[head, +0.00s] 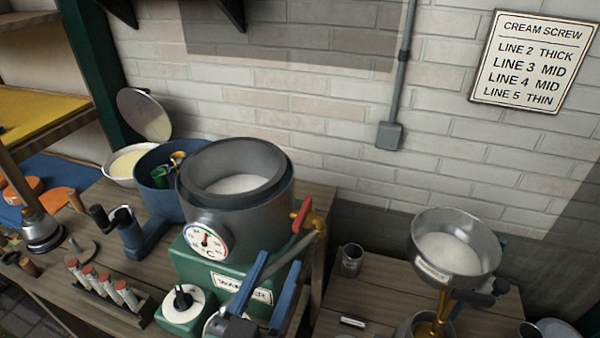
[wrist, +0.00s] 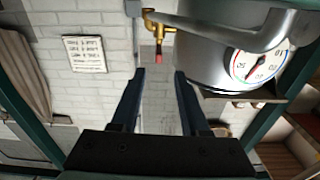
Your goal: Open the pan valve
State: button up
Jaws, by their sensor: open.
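A large grey metal pan (head: 262,205) with white liquid and a round dial (head: 206,241) sits on a green warmer (head: 195,262). At the pan's right side is a brass valve (head: 318,226) with a red handle (head: 302,214), which points upward. In the wrist view, which looks upside down, the brass valve (wrist: 152,22) and its red handle (wrist: 159,58) show just beyond the fingertips. My gripper (head: 279,260) has blue fingers, open and empty, in front of the pan. In the wrist view my gripper (wrist: 160,73) has the handle between its finger lines, apart from both fingers.
A pipe runs down from the valve beside the warmer. A steel bowl (head: 455,245) on a brass stand is at right, a small metal cup (head: 350,260) between. A blue pot (head: 158,180) and red-capped vials (head: 100,282) are left. A brick wall stands behind.

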aim_at(296, 228)
jog(key=p+x, duration=0.6)
jog(key=x, duration=0.3)
jog(key=shift+d+r+p, duration=0.15)
jog(key=shift+p, duration=0.2)
jog(key=shift+w+d, duration=0.25)
jog(key=shift+w, duration=0.45)
grip_shut()
